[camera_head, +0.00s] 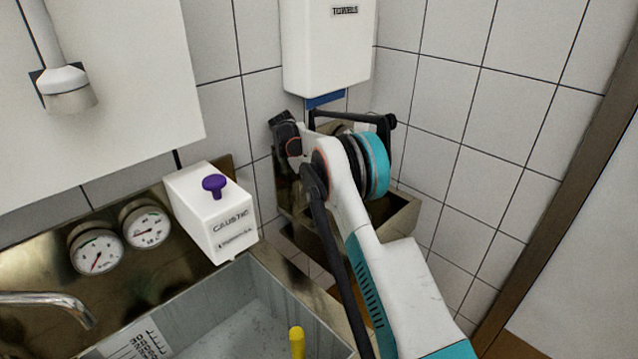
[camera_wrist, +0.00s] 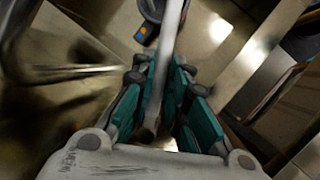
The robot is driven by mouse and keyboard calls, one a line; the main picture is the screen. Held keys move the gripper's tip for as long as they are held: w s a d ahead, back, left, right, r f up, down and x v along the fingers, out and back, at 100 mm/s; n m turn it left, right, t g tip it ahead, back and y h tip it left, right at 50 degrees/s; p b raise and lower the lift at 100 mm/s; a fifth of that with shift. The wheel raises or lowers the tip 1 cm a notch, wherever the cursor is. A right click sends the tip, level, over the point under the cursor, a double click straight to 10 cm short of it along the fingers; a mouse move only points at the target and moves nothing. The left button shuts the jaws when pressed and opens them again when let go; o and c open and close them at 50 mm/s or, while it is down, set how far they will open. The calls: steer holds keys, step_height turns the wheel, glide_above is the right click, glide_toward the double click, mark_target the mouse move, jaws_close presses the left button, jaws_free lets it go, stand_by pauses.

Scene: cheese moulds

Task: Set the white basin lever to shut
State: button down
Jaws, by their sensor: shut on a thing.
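In the wrist view my gripper (camera_wrist: 172,78) has its teal fingers closed around a long pale grey-white bar, which looks like the lever (camera_wrist: 173,40). The bar runs from the top edge down between the fingers to a darker rounded end. A round grey fitting with a blue and orange mark (camera_wrist: 146,33) sits beside its upper part. In the head view my arm covers the lever and the fingers. It reaches down over a metal-looking basin (camera_head: 402,213) in the corner. I cannot tell the lever's set position.
A white dispenser (camera_head: 325,50) hangs just above my arm. A white caustic box with a purple knob (camera_head: 214,185) and two gauges (camera_head: 145,223) are at left. A grey sink (camera_head: 235,305) with a yellow handle (camera_head: 297,342) lies in front. Tiled walls close the corner.

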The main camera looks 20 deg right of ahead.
steer(key=shift+a+m, duration=0.15)
steer(key=shift+m, duration=0.15)
steer(key=c, duration=1.6)
jaws_free()
steer(key=shift+o, duration=0.2)
